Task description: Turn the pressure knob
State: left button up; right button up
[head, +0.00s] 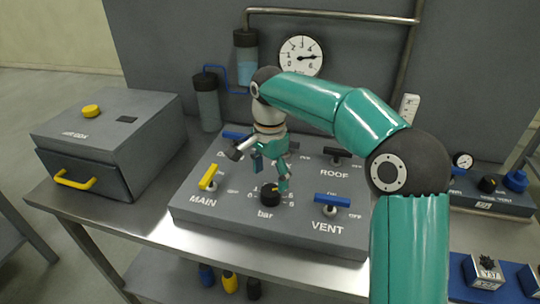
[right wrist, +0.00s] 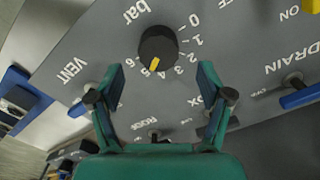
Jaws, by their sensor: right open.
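The pressure knob (head: 270,194) is black with a yellow mark and sits at the front middle of the grey panel (head: 190,203), above the word "bar". In the right wrist view the knob (right wrist: 158,46) shows its yellow mark between 4 and 5 on the printed scale. My right gripper (head: 270,176) is open and points down over the panel by the knob. In the right wrist view my right gripper (right wrist: 161,72) has its fingers spread with nothing between them, and the knob lies just beyond the fingertips. My left gripper is not in view.
The black ROOF lever (head: 337,153) stands behind. A round gauge (head: 301,57) has its needle near 4. A grey box (head: 108,140) with a yellow handle stands at left.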

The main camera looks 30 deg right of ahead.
aim_at(270, 189)
notch_tip(270, 189, up, 6)
jog(key=shift+r, duration=0.25)
jog(key=shift+w, duration=0.1)
dwell(0.4)
